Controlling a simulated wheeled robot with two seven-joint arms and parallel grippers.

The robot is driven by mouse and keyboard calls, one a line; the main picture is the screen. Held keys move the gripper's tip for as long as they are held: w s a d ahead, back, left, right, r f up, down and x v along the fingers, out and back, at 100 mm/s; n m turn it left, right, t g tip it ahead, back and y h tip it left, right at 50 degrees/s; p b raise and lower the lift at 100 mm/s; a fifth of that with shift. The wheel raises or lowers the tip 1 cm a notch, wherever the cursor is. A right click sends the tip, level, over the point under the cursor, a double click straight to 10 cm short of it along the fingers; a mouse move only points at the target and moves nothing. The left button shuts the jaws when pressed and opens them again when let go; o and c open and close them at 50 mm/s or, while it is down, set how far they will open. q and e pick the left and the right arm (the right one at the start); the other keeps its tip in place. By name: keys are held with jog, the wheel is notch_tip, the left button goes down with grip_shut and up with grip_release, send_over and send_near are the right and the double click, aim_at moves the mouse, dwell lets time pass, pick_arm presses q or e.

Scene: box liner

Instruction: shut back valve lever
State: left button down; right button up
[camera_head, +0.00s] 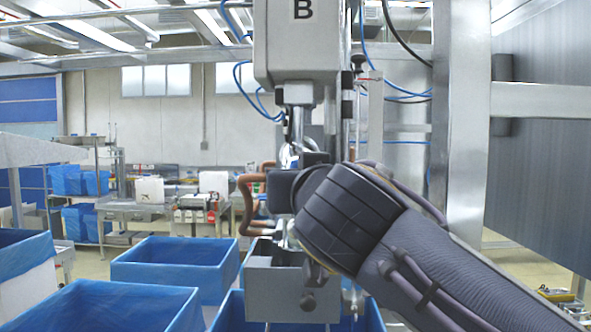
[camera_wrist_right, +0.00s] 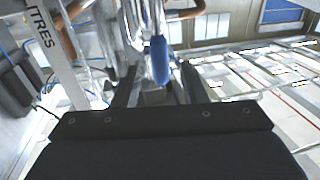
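A valve lever with a blue handle (camera_wrist_right: 160,60) shows in the right wrist view, hanging in front of shiny metal pipework. My right gripper (camera_wrist_right: 158,88) has its two dark fingers apart, one on each side below the blue handle. The handle's lower end lies between or just beyond the fingertips; I cannot tell if they touch it. In the head view my right arm reaches in from the lower right to the filling machine (camera_head: 298,45) marked B, and its wrist hides the valve and lever. My left gripper is in neither view.
Copper-coloured pipes (camera_head: 248,192) curve out left of the machine. A grey metal box (camera_head: 285,292) sits under my right wrist. Blue-lined boxes (camera_head: 180,262) stand below and to the left. A steel upright (camera_head: 459,120) stands close on the right.

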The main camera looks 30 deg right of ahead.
jog(key=shift+p+x, duration=0.45)
jog(key=shift+x, duration=1.7)
grip_shut()
